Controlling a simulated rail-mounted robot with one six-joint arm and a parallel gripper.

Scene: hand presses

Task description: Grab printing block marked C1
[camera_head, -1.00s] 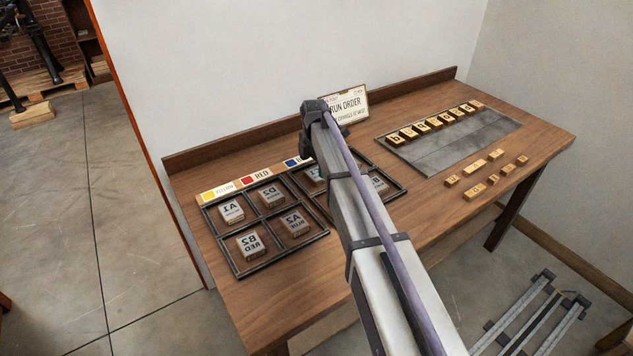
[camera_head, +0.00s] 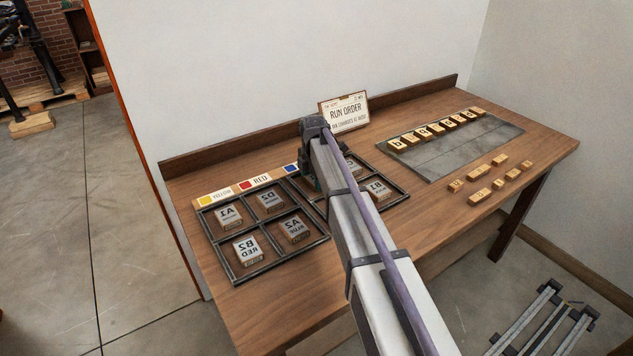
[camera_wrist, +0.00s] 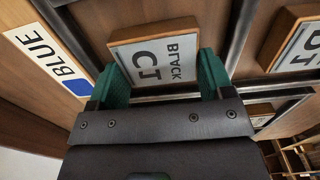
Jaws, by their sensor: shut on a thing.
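The printing block marked C1 (camera_wrist: 168,48), with BLACK beside the mark, shows in the wrist view as a pale plate on a wooden body. My gripper (camera_wrist: 162,70) has its green fingers on two opposite sides of this block and is shut on it. The block is at its tray compartment beside the BLUE label (camera_wrist: 45,55); whether it is lifted at all I cannot tell. In the head view my arm hides the block and most of my gripper (camera_head: 309,180).
The dark divided tray (camera_head: 238,277) holds blocks A1 (camera_head: 229,217), D2 (camera_head: 269,200), B2 (camera_head: 246,248), A2 (camera_head: 294,230) and B1 (camera_head: 376,189). A RUN ORDER card (camera_head: 345,112) stands behind. A grey plate (camera_head: 455,152) with letter blocks lies right.

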